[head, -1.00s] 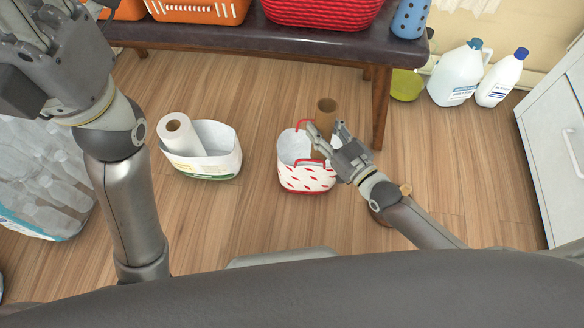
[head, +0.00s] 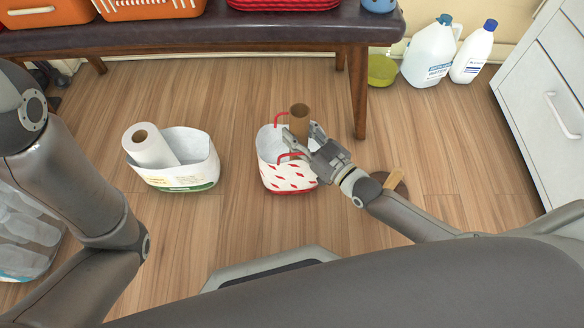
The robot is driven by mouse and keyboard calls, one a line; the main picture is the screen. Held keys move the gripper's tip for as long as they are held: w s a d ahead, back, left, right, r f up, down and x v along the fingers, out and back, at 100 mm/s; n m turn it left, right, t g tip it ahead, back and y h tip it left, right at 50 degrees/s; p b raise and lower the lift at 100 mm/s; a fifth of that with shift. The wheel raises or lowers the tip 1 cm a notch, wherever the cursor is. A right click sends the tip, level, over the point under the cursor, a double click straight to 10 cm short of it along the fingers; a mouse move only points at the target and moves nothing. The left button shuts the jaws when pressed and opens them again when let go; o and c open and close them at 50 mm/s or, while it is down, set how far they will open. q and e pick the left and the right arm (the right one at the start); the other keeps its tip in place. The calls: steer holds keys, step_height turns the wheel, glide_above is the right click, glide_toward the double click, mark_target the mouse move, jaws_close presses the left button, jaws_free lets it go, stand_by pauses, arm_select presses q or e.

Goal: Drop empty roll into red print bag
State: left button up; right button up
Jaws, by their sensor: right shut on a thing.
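The empty roll (head: 299,117) is a brown cardboard tube, upright, its top showing in the head view. My right gripper (head: 300,144) is shut on it, at the right side of the red print bag's opening. The red print bag (head: 287,177) is white with red marks and red handles, and stands on the floor. The roll's lower part is hidden behind the gripper and the bag, so I cannot tell how deep it sits. My left arm is at the left; its gripper is out of the picture.
A white and green bag (head: 185,179) with a white paper roll (head: 149,147) stands to the left. A dark bench (head: 230,38) with baskets is behind. White bottles (head: 431,53) and a white cabinet (head: 550,90) are at the right. A brush-like object (head: 392,183) lies right of the bag.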

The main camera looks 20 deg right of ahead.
steer(key=shift+f, duration=0.2)
steer(key=o, duration=1)
steer(key=v, duration=1.2)
